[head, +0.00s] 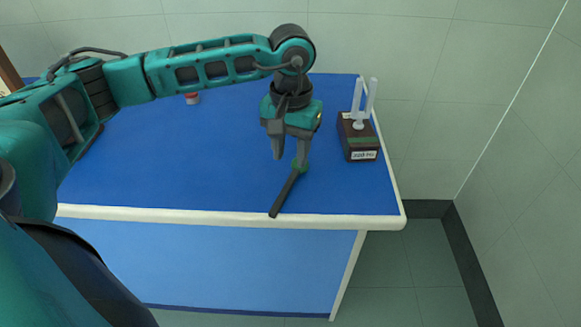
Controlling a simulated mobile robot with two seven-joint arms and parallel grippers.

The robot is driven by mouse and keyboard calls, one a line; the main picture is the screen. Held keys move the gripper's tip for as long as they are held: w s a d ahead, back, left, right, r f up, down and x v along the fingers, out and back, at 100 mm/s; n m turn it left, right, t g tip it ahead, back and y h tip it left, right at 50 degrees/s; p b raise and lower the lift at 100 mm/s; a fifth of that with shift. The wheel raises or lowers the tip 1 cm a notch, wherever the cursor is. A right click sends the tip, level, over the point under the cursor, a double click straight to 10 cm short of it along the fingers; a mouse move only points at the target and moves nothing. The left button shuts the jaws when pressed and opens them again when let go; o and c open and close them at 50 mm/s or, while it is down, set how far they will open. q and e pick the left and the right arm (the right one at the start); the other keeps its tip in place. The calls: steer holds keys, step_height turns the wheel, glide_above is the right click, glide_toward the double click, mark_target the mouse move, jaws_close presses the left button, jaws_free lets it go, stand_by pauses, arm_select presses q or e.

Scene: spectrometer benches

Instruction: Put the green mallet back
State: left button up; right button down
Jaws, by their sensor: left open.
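The green mallet (287,192) lies on the blue bench top near its front edge. Its dark handle points toward the front edge, and its green head is at the far end, partly hidden by my gripper. My left gripper (290,158) points down with its jaws open, right at the mallet's head end. I cannot tell whether a finger touches it. A dark brown block (359,146) with a green stripe, a white label and two pale upright prongs stands to the right, with no mallet in it.
The blue bench (180,170) has a pale rim along the front and right edges. A small red and white object (192,98) stands at the back, below my left arm. The left and middle of the bench top are clear. Tiled walls are behind and to the right.

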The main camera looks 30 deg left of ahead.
arm_select(q)
step_height(320, 180, up, 6)
steer(key=shift+f, duration=0.25)
stand_by(0.5)
